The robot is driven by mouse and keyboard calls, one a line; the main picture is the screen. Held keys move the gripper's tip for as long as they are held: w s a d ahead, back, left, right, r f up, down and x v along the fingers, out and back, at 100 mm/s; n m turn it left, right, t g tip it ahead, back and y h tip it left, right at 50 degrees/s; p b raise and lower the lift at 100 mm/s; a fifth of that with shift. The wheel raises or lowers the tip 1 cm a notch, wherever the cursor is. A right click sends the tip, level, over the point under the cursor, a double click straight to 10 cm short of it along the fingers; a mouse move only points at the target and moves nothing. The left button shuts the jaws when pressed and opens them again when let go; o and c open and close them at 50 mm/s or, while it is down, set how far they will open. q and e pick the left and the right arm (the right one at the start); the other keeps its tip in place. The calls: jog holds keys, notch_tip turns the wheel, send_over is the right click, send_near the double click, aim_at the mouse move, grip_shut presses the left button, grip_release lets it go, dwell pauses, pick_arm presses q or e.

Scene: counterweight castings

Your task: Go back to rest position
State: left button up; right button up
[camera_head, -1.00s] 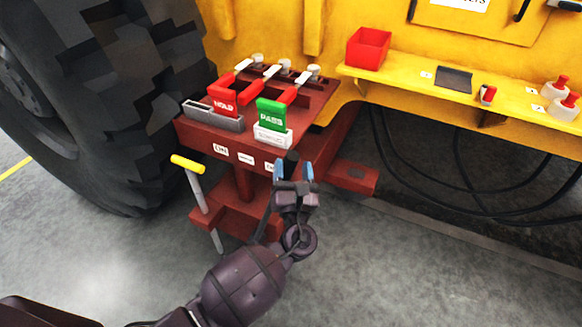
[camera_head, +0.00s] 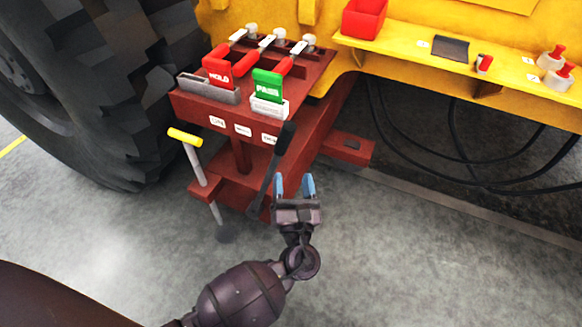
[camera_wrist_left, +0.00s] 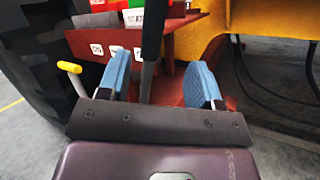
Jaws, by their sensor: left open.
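My left gripper (camera_head: 295,187) is open, its two blue fingertips apart with nothing between them. It is in front of and below the dark red stand (camera_head: 200,108), apart from it, over the grey floor. In the left wrist view the blue fingers (camera_wrist_left: 158,82) spread wide, with a black lever handle (camera_wrist_left: 151,40) showing beyond them. The same black handle (camera_head: 279,160) stands tilted at the front of the stand in the head view. My right gripper does not show.
On the stand are a red HOLD sign (camera_head: 218,73), a green PASS sign (camera_head: 267,85) and several red levers. A yellow-handled rod (camera_head: 185,137) stands left. A large tyre (camera_head: 110,100) is behind. A yellow shelf (camera_head: 400,47) holds a red bin (camera_head: 364,18).

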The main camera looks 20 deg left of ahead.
pick_arm(q)
jog(key=shift+s+d, duration=0.1)
jog(key=shift+s, duration=0.05)
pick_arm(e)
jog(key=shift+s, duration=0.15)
pick_arm(q)
jog(key=s+a+f+n+g+h+p, duration=0.5)
jog(key=s+a+n+g, duration=0.4)
jog(key=s+n, duration=0.55)
jog(key=s+a+r+n+h+p, duration=0.2)
jog(key=s+n, duration=0.4)
jog(key=n, duration=0.3)
jog(key=s+a+r+n+h+p, duration=0.2)
jog(key=s+n+p, duration=0.2)
jog(key=s+n, duration=0.3)
jog(key=n, duration=0.2)
jog(key=shift+s+r+n, duration=0.25)
jog(key=shift+r+n, duration=0.1)
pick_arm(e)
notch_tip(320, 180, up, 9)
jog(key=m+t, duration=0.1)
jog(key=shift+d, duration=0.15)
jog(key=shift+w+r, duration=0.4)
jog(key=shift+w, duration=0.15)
